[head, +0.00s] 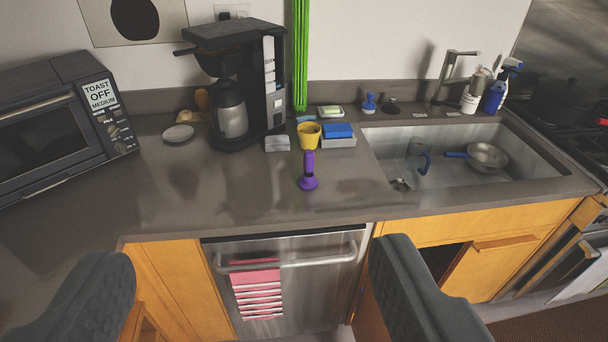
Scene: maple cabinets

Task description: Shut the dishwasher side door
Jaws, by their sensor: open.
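The stainless dishwasher (305,300) stands shut under the counter, with a bar handle and a pink-and-white striped towel (257,290) hanging on it. To its right, the cabinet under the sink has a dark gap (442,262) at its left part. A wooden panel (369,318), which looks like that cabinet's door swung outward, shows just right of the dishwasher; my right finger hides much of it. My gripper (250,258) is open and empty, its fingers wide apart at the lower left and lower right, in front of the cabinets.
The counter (230,185) above holds a toaster oven (60,125), a coffee maker (235,85), a yellow cup (308,135) and a purple object (308,172). A sink (435,150) with a pan is at right, beside a stove (570,105). A wooden cabinet (172,285) is left of the dishwasher.

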